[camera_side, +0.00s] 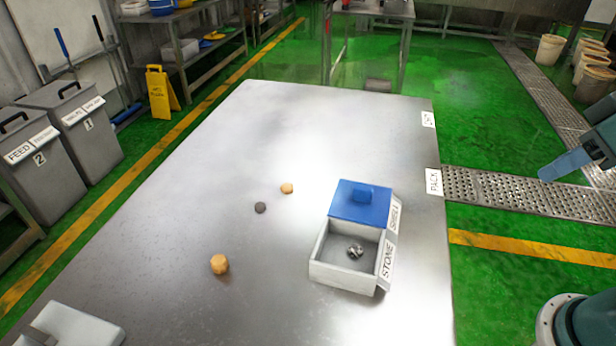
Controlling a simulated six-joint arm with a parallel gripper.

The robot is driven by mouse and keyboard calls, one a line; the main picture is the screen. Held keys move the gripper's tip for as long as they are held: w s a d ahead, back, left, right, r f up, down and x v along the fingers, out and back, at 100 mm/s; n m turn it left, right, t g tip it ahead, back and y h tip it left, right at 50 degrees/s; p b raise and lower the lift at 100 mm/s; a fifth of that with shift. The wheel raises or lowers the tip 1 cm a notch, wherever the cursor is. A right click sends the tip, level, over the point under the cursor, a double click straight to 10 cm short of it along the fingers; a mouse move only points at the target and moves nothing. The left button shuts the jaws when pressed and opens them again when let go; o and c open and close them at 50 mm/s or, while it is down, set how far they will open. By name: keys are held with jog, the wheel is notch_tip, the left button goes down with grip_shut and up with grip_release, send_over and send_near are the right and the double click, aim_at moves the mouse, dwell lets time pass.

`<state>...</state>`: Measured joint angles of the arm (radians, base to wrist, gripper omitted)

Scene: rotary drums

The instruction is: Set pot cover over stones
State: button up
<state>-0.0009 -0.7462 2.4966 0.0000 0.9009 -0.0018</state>
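A pale box (342,279) with two compartments stands on the steel table. Its near compartment, beside the STONE label (387,262), is uncovered and holds a small cluster of grey stones (355,251). The blue cover (345,211), with a block-like knob on top, lies flat over the far compartment, beside the SHELL label (394,216). What is under the cover is hidden. My gripper (566,164) seems to be the blue end piece at the right edge, off the table and well apart from the box. It is partly cut off, and its opening cannot be made out.
Two tan lumps (219,264) (287,188) and a dark round piece (260,207) lie loose left of the box. A white object (66,326) sits at the near left corner. The steel table (300,125) is clear behind the box.

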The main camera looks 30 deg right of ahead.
jog(key=n+g, duration=0.6)
jog(key=n, duration=0.2)
send_over(363, 188)
notch_tip(363, 188, down, 5)
jog(key=shift+r, duration=0.1)
jog(key=shift+f, duration=0.2)
notch_tip(363, 188, down, 13)
jog(key=shift+f, duration=0.2)
dwell(0.4)
grip_shut()
